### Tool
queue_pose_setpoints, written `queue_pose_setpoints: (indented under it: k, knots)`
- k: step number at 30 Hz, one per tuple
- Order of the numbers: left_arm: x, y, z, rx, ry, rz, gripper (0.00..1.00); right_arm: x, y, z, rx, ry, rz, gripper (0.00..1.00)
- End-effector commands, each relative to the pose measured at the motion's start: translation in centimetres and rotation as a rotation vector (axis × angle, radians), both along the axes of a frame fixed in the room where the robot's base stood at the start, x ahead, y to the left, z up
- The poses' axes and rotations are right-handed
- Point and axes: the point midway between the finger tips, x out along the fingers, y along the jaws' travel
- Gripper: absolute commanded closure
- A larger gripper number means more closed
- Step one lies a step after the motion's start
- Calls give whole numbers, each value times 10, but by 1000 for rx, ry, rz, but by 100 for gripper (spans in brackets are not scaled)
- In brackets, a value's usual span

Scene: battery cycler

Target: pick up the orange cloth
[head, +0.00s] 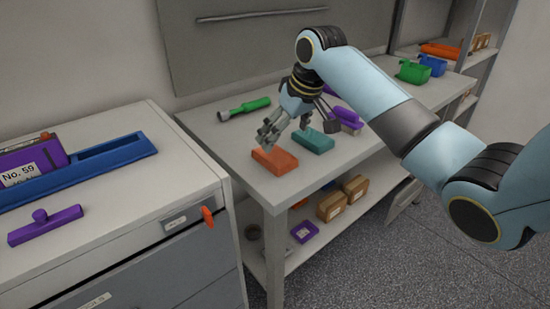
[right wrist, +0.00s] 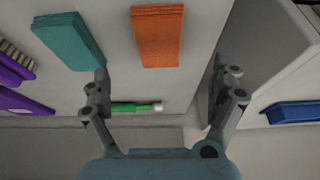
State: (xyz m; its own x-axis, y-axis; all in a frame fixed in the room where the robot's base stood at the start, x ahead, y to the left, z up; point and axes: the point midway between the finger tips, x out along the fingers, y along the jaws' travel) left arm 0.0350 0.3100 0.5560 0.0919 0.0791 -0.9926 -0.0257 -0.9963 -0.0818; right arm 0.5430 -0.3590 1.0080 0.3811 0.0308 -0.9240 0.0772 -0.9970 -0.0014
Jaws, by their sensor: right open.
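The orange cloth (head: 274,160) is a flat folded block on the grey workbench, near its front left corner. It also shows in the right wrist view (right wrist: 157,37), at the top and between the finger lines. My right gripper (head: 275,133) is open and empty, above the bench just behind the cloth in the head view. In the right wrist view the two fingers (right wrist: 160,88) are spread wide with nothing between them. A teal cloth (head: 313,141) lies just right of the orange one. My left gripper is not in view.
A green flashlight (head: 245,108) lies behind on the bench (head: 215,130). Purple items (head: 346,118) lie beyond the teal cloth. A left cabinet holds a blue tray (head: 80,173) and a purple handled piece (head: 45,226). A gap separates cabinet and bench.

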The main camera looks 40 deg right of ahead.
Motion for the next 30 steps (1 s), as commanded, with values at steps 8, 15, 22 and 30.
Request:
queue_pose_setpoints:
  k: [8, 15, 22, 30]
  knots:
    - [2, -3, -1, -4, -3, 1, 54, 13, 1, -31, 0, 0, 1, 6]
    - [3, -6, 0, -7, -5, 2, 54, 29, 0, -59, 1, 2, 0, 6]
    - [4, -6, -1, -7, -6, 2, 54, 36, 1, -76, -1, 0, 2, 6]
    - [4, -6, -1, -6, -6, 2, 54, 36, 0, -76, -1, 0, 2, 19]
